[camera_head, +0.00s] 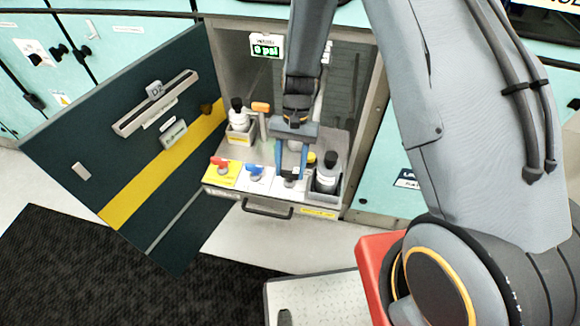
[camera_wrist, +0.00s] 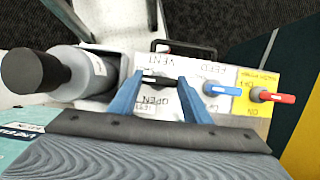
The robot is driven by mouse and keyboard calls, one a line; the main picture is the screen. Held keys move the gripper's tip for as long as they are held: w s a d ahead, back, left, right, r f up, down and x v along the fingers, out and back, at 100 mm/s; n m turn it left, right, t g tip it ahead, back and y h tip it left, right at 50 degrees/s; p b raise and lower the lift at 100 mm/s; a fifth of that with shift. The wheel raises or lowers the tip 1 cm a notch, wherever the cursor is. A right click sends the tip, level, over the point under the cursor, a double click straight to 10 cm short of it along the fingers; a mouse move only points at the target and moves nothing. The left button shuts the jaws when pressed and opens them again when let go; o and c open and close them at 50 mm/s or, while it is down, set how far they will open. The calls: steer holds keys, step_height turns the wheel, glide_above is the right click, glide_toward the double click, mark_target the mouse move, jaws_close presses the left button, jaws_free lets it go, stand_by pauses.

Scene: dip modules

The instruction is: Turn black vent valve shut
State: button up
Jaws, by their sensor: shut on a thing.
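The black vent valve (camera_wrist: 160,80) is on a white plate labelled VENT, with OPEN written beside it, on the pulled-out drawer. In the wrist view its black handle lies crosswise between the blue fingers. My gripper (camera_head: 290,176) reaches down over the drawer, and its fingers (camera_wrist: 160,84) are closed around the ends of the handle. In the head view the valve (camera_head: 290,178) is mostly hidden by the fingers. The blue feed valve (camera_wrist: 222,90) and the red valve (camera_wrist: 270,96) on a yellow plate stand to its right in the wrist view.
A bottle with a black cap (camera_head: 327,175) stands in a holder close beside my gripper. Another bottle (camera_head: 239,118) stands further back. The open dark cabinet door (camera_head: 115,150) is at left. The drawer handle (camera_head: 267,211) faces front.

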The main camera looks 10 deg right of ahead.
stand_by(0.4)
steer(key=o, duration=1)
steer(key=shift+o, duration=0.2)
steer(key=shift+r, duration=0.1)
steer(key=b+v, duration=0.2)
steer(key=v, duration=0.5)
steer(key=shift+r, duration=0.35)
steer(key=shift+w+d, duration=0.1)
